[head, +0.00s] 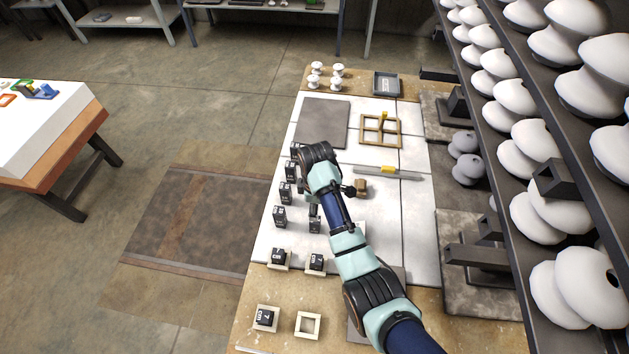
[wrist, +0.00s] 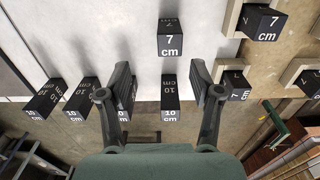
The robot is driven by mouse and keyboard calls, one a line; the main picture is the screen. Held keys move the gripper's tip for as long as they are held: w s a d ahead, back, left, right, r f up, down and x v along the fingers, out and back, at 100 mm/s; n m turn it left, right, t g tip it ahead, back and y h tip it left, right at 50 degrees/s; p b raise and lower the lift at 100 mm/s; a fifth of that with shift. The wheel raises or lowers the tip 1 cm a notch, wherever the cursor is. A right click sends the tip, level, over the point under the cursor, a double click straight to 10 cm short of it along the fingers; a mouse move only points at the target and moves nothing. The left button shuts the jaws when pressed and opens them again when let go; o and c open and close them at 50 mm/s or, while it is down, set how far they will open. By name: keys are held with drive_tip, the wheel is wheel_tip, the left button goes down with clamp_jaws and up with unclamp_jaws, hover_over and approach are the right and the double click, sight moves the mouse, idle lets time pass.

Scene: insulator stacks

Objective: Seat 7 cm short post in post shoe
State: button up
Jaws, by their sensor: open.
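A black 7 cm short post (wrist: 171,42) stands on the white mat, loose, just beyond the fingertips in the wrist view. In the head view this post (head: 315,226) is below my gripper (head: 314,207), which partly covers it. My gripper also shows in the wrist view (wrist: 160,72), open, with nothing held between its fingers. A 10 cm post (wrist: 170,97) appears between the fingers in that view. The empty square post shoe (head: 308,324) is at the front edge, right of a shoe holding a 7 cm post (head: 265,318).
Two more shoes hold 7 cm posts (head: 277,257) (head: 316,261) near the mat's front. Several loose 10 cm posts (head: 285,192) line the mat's left side. A rack of white insulators (head: 545,150) stands at right.

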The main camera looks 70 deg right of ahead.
sight(315, 224)
drive_tip(key=shift+s+f, duration=0.15)
drive_tip(key=shift+s, duration=0.05)
drive_tip(key=f, duration=0.1)
drive_tip(key=a+f+b, duration=0.1)
drive_tip(key=shift+f, duration=0.4)
wheel_tip(315, 224, down, 5)
drive_tip(key=shift+a+f+b, duration=0.15)
drive_tip(key=shift+f+b, duration=0.05)
drive_tip(key=shift+b, duration=0.75)
drive_tip(key=shift+r, duration=0.1)
clamp_jaws()
